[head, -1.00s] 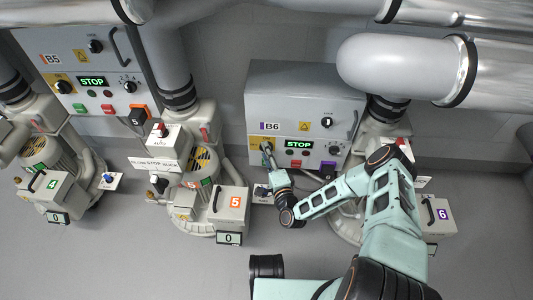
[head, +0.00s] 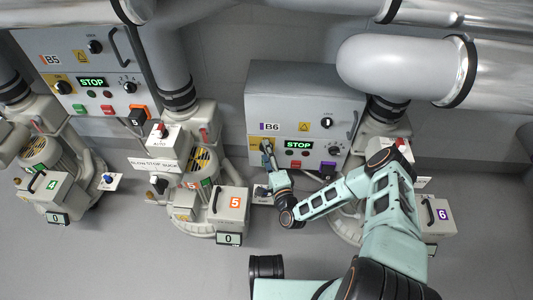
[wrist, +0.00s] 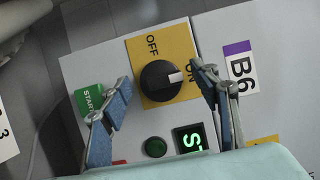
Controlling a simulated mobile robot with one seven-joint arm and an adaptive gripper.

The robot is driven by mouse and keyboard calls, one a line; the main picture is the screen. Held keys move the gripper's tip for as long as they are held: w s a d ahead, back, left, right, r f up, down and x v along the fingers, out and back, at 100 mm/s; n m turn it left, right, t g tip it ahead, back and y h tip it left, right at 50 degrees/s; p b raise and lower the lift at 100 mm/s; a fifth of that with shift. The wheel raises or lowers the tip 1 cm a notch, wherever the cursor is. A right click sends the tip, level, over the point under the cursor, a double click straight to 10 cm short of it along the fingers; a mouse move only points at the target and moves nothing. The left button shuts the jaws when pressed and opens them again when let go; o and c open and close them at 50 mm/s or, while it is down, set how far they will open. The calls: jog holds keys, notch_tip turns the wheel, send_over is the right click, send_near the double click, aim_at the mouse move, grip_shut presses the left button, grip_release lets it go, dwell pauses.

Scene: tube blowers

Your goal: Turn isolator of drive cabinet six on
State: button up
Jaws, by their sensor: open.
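Drive cabinet six (head: 300,88), a grey box labelled B6, is on the wall right of centre in the head view. Its isolator, a round black knob (wrist: 160,82) on a yellow plate (wrist: 147,50), shows in the wrist view. The knob's white pointer is turned toward the ON mark, away from OFF. My gripper (wrist: 162,80) is open, with one blue-padded finger on each side of the knob and visible gaps to it. In the head view my gripper (head: 267,150) covers the isolator.
The cabinet's green STOP display (head: 299,145) is lit beside the isolator. A green START button (wrist: 89,98) lies left of the knob in the wrist view. Cabinet B5 (head: 65,62) is to the left. Large silver pipes (head: 400,68) run above.

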jog(key=o, duration=0.5)
notch_tip(320, 180, up, 10)
jog(key=shift+r, duration=0.2)
jog(key=c, duration=0.5)
jog(key=shift+f, duration=0.1)
